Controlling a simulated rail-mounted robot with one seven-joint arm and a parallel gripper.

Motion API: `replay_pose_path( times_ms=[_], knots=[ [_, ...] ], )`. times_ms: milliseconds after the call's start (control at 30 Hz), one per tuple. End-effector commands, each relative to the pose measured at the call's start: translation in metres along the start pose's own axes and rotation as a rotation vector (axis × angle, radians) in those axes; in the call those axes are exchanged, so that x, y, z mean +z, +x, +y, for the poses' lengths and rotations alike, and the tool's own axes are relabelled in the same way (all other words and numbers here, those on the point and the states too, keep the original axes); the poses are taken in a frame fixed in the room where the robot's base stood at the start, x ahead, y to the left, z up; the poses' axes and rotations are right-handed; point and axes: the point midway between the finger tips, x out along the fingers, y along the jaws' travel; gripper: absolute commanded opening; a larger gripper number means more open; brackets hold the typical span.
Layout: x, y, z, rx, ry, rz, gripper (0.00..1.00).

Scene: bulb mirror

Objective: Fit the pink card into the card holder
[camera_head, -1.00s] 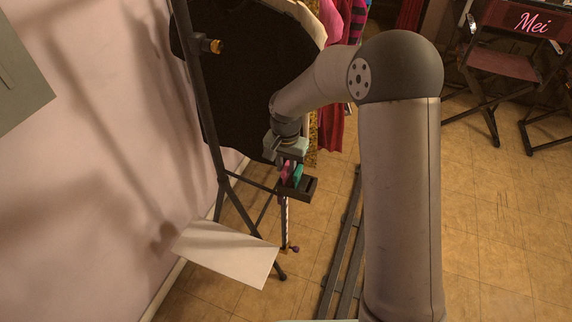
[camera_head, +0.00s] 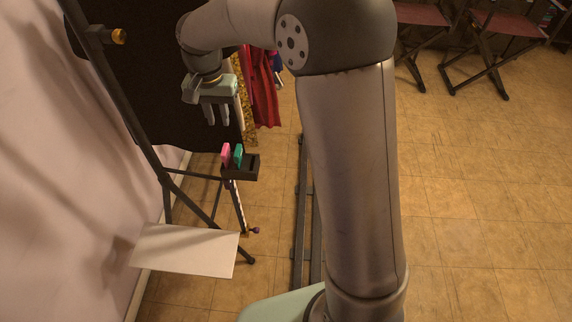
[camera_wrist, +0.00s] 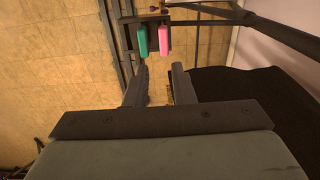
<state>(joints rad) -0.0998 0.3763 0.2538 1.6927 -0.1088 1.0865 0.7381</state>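The pink card (camera_head: 226,153) stands upright at the left end of the small dark card holder (camera_head: 250,168), beside a teal card (camera_head: 238,154). I cannot tell how deep the pink card sits. In the wrist view the pink card (camera_wrist: 164,40) and teal card (camera_wrist: 143,41) are side by side, just beyond my fingertips, with a dark part of the holder (camera_wrist: 148,18) above them. My gripper (camera_head: 217,122) hangs above and left of the cards, apart from them. Its two fingers (camera_wrist: 160,70) are spread, with nothing between them.
The holder sits on a thin stand with dark tripod legs (camera_head: 190,203). A white panel (camera_head: 185,250) is below left. A large black screen (camera_head: 125,80) and hanging clothes (camera_head: 262,90) are behind my gripper. A dark floor rail (camera_head: 303,220) runs to the right; tiled floor lies beyond.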

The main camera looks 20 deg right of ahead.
Motion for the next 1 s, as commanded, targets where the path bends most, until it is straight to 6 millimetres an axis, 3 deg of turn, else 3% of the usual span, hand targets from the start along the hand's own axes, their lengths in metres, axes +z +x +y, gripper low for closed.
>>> replay_pose_path(
  times_ms=[133,233,400,500,700,1000],
  knots=[
    [0.028,-0.018,0.051,0.017,-0.065,0.028,0.23],
    [0.064,-0.026,0.105,0.027,-0.137,0.044,0.23],
    [0.135,-0.019,0.183,0.017,-0.249,0.057,0.23],
    [0.169,-0.009,0.21,0.001,-0.299,0.062,0.23],
    [0.2,0.005,0.23,-0.018,-0.349,0.066,0.23],
    [0.2,0.006,0.23,-0.018,-0.352,0.064,0.23]
  ],
)
